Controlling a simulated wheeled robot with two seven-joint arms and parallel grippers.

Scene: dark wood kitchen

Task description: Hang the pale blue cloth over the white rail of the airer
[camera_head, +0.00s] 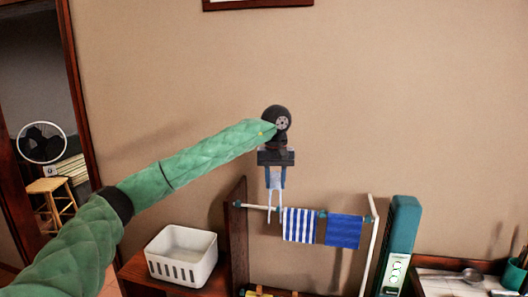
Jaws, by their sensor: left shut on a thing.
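My left gripper (275,185) points straight down above the left part of the airer and is shut on the pale blue cloth (273,199). The cloth shows as a narrow strip between and below the fingers. Its lower part overlaps the white rail (256,207) in the picture. I cannot tell whether it touches the rail, lies over it or hangs in front of it. The airer's white upright (370,250) stands at the right end of the rail. My right gripper is not in view.
A blue-and-white striped cloth (299,225) and a plain blue cloth (344,231) hang on the rail, right of my gripper. A white basket (181,255) stands at left. A tall teal box (399,240) stands close at right.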

